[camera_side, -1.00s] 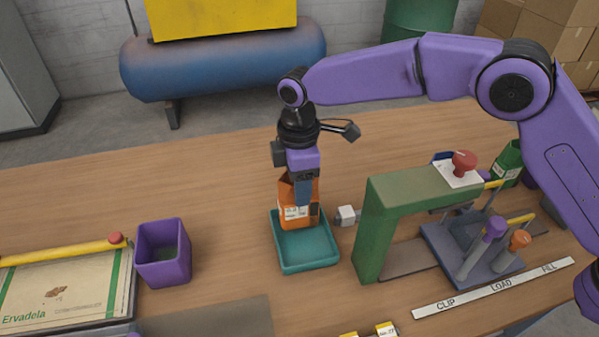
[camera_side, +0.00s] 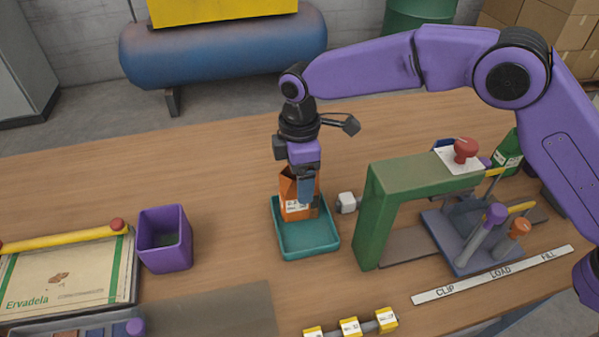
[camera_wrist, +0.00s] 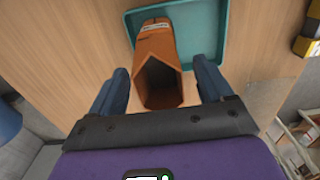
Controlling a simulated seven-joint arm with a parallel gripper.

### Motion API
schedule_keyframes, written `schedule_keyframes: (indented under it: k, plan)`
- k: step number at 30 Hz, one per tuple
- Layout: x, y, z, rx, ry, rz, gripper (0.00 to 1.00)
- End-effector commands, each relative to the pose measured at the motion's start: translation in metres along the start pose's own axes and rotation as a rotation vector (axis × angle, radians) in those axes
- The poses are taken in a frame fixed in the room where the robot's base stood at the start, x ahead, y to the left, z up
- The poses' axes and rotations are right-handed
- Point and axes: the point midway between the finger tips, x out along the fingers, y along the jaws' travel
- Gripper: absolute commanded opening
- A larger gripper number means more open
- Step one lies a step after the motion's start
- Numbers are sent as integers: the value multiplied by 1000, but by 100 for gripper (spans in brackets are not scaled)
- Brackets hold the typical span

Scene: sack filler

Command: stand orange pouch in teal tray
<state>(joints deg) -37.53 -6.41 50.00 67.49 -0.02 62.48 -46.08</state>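The orange pouch (camera_side: 293,209) stands upright at the back of the teal tray (camera_side: 305,252) in the side view. In the wrist view the pouch (camera_wrist: 157,62) shows its open, dark top toward the camera, with a pale label at its far end. The teal tray (camera_wrist: 207,22) lies beyond and around it there. My gripper (camera_wrist: 160,82) is open, with one blue finger on each side of the pouch and a visible gap on both sides. In the side view my gripper (camera_side: 305,190) is at the pouch, hiding part of its right side.
A green arch frame (camera_side: 372,225) stands right of the tray, with a pale block (camera_side: 347,203) between them. A purple bin (camera_side: 164,240) stands left. Yellow-labelled pieces (camera_side: 350,327) lie at the front. Bare wood lies between bin and tray.

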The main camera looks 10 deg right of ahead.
Motion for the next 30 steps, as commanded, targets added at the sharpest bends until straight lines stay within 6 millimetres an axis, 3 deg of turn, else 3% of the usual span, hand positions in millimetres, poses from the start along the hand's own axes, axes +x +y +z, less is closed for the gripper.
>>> schedule_keyframes:
  k: [8,22,30]
  plan:
    - [-19,1,-1,0,3,3,80]
    - [-117,0,-1,-1,4,4,80]
    - [-156,0,-1,0,1,1,80]
